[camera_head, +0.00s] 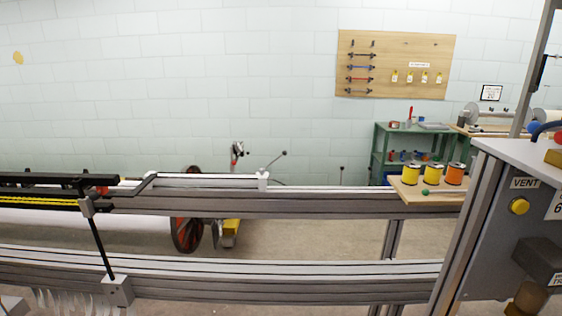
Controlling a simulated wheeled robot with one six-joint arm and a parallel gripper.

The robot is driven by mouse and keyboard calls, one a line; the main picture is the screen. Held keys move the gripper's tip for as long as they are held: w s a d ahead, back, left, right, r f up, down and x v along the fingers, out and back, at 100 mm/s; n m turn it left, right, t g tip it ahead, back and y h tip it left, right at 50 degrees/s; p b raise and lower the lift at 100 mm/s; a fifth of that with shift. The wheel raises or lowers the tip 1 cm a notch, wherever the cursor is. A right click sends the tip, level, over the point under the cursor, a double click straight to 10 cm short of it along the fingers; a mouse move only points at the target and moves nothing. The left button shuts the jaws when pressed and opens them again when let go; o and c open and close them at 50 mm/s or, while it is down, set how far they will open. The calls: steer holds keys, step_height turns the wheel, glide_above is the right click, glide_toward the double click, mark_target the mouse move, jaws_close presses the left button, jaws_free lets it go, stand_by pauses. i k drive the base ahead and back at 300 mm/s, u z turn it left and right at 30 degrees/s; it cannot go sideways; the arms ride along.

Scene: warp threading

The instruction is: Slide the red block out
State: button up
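A small red piece (102,190) shows at the right end of the black bars (55,180) at the left. It is partly hidden by the bars and a grey bracket, so I cannot tell its full shape or whether it is a separate block. I cannot make out my gripper in this view.
Horizontal metal rails (330,205) cross the foreground. A black rod (101,247) stands between upper and lower rails. Yellow and orange spools (433,175) stand on a wooden board at right, beside a grey control box (500,225).

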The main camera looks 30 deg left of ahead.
mark_target(94, 196)
steer(key=u, duration=2.5)
steer(key=i, duration=1.2)
steer(key=z, duration=0.3)
